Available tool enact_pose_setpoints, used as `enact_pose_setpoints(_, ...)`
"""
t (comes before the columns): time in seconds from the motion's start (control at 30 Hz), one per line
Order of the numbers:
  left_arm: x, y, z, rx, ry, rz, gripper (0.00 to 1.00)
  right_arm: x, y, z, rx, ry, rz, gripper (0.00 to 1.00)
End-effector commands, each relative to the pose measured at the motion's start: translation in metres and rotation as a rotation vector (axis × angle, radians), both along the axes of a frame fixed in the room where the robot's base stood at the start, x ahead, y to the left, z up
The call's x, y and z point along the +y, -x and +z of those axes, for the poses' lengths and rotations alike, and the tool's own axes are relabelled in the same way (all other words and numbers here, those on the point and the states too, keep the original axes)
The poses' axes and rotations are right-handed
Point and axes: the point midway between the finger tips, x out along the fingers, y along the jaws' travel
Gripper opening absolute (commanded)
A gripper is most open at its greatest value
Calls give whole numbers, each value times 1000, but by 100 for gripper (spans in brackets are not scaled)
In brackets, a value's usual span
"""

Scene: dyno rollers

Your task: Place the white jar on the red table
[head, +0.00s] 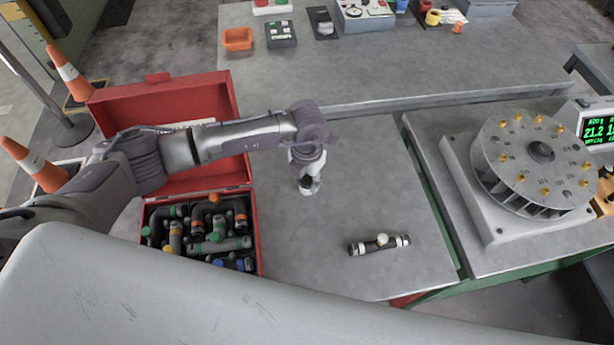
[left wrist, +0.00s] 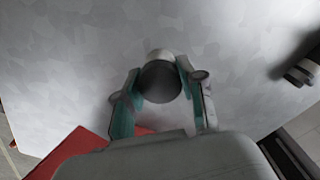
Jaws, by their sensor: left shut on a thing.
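My left gripper (head: 307,182) is shut on a small white thing with a dark round end, which looks like the white jar (left wrist: 160,56). In the left wrist view the jar sits between the two fingertips of the gripper (left wrist: 160,88). In the head view the fingers and wrist partly hide it. It is over the grey top of the near table (head: 350,215), which shows a red part under its front edge. I cannot tell whether the jar touches the top. My right gripper is not in view.
An open red toolbox (head: 258,225) of pipe fittings stands left of the gripper. A black pipe piece (head: 380,245) with white bands lies to the right. A round dial device (head: 535,165) stands on the green-framed table. The grey top around the gripper is mostly clear.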

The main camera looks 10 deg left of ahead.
Motion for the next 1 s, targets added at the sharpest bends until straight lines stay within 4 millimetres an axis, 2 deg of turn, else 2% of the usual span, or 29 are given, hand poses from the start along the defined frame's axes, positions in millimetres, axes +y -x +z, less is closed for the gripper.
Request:
enact_pose_setpoints(0.43,0,0,-11,-2,1,-1,4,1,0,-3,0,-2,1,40)
enact_pose_setpoints(0.47,0,0,-10,-2,1,-1,43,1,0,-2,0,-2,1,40)
enact_pose_setpoints(0.6,0,0,-9,-1,0,-1,64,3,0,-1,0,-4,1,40)
enact_pose_setpoints(1.0,0,-1,-3,-3,1,-1,64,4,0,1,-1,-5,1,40)
